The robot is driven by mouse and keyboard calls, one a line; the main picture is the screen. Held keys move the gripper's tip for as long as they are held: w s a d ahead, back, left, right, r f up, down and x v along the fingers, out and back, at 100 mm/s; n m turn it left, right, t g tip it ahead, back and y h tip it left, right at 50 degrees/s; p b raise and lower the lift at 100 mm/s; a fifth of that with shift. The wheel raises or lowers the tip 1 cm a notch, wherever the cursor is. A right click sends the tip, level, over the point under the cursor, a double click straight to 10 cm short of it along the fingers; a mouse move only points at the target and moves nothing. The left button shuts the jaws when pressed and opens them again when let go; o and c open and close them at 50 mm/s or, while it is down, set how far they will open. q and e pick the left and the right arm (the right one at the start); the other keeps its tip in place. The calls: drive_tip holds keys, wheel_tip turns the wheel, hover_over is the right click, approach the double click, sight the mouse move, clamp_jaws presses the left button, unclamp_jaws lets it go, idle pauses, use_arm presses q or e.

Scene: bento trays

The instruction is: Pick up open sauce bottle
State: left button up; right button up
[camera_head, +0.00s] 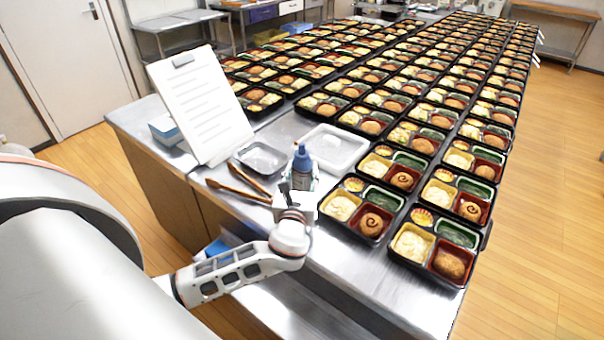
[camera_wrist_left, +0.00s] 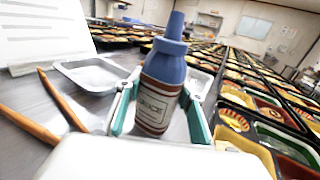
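The sauce bottle (camera_head: 302,161) has a blue cap with a pointed nozzle and a dark body. In the left wrist view, the bottle (camera_wrist_left: 160,90) shows a pale label and leans slightly right. My left gripper (camera_head: 301,186) is at the bottle on the near part of the steel table. In the wrist view its two teal-edged fingers (camera_wrist_left: 161,108) stand on either side of the body, very close to it. Whether both press on it is unclear. My right gripper is not in view.
Bento trays (camera_head: 413,204) stand in long rows just right of the bottle; some near patties carry brown spirals. Wooden utensils (camera_head: 238,191), a small metal tray (camera_head: 262,158), a white tray (camera_head: 334,149) and an upright clipboard (camera_head: 200,105) are close by. The table's near corner is bare.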

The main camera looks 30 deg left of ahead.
use_arm(q)
drive_tip(key=shift+r, duration=0.15)
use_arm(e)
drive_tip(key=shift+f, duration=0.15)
use_arm(q)
wheel_tip(320, 180, up, 11)
drive_tip(key=shift+p, duration=1)
wheel_tip(320, 180, up, 9)
drive_tip(key=p, duration=0.1)
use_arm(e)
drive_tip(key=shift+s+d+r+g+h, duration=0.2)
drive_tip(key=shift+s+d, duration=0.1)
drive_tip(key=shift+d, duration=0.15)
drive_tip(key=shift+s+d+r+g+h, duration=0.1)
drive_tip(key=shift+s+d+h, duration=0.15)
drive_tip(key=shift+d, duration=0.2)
use_arm(q)
drive_tip(key=shift+o, duration=0.6)
